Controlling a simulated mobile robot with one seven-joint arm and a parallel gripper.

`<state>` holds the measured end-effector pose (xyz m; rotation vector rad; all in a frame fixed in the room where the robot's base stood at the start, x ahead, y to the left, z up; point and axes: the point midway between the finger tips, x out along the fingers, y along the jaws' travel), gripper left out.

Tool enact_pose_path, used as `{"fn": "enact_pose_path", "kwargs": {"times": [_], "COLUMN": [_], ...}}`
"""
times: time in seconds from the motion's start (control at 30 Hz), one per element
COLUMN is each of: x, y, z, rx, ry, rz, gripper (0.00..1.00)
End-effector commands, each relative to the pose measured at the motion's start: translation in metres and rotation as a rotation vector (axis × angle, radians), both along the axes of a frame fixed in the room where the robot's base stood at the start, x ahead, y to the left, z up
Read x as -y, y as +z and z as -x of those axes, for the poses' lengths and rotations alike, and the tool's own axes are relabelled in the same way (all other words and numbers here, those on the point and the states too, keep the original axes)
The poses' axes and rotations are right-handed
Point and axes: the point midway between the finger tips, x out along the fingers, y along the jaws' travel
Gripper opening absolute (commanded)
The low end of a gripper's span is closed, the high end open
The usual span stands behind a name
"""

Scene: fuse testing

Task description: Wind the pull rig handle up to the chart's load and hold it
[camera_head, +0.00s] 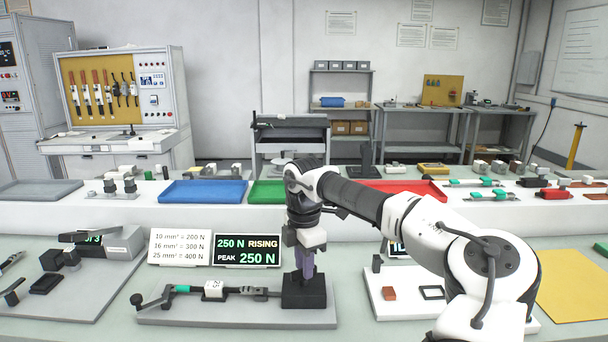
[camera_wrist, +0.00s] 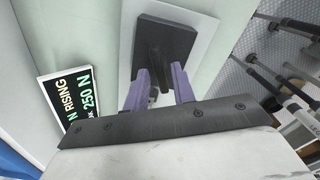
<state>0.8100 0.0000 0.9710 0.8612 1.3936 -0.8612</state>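The pull rig is a grey plate (camera_head: 190,316) with a black block (camera_head: 304,292) at its right end. A cable specimen with a white tag (camera_head: 213,290) lies along it; the tag's number is too small to read surely. My gripper (camera_head: 304,272) points down over the block. In the wrist view its purple fingers (camera_wrist: 160,92) stand either side of the dark handle (camera_wrist: 154,62) and appear shut on it; the contact is partly hidden. The chart (camera_head: 179,248) reads 10 mm² = 200 N, 16 mm² = 300 N, 25 mm² = 400 N. The display (camera_head: 247,251) reads 250 N RISING, PEAK 250 N.
A blue tray (camera_head: 203,191), a green tray (camera_head: 266,193) and a red tray (camera_head: 408,189) stand on the raised shelf behind. A white board (camera_head: 381,306) with small parts lies right of the rig, partly under my arm. Another device (camera_head: 110,243) stands left.

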Motion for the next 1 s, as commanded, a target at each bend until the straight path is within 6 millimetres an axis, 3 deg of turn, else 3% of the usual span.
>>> {"fn": "enact_pose_path", "kwargs": {"times": [0.17, 0.8, 1.0], "x": [0.0, 0.0, 0.0], "y": [0.004, 0.055, 0.061], "z": [0.0, 0.0, 0.0], "rx": [0.0, 0.0, 0.0], "ry": [0.0, -0.001, 0.0], "rz": [0.0, 0.0, 0.0], "gripper": [0.25, 0.25, 0.25]}}
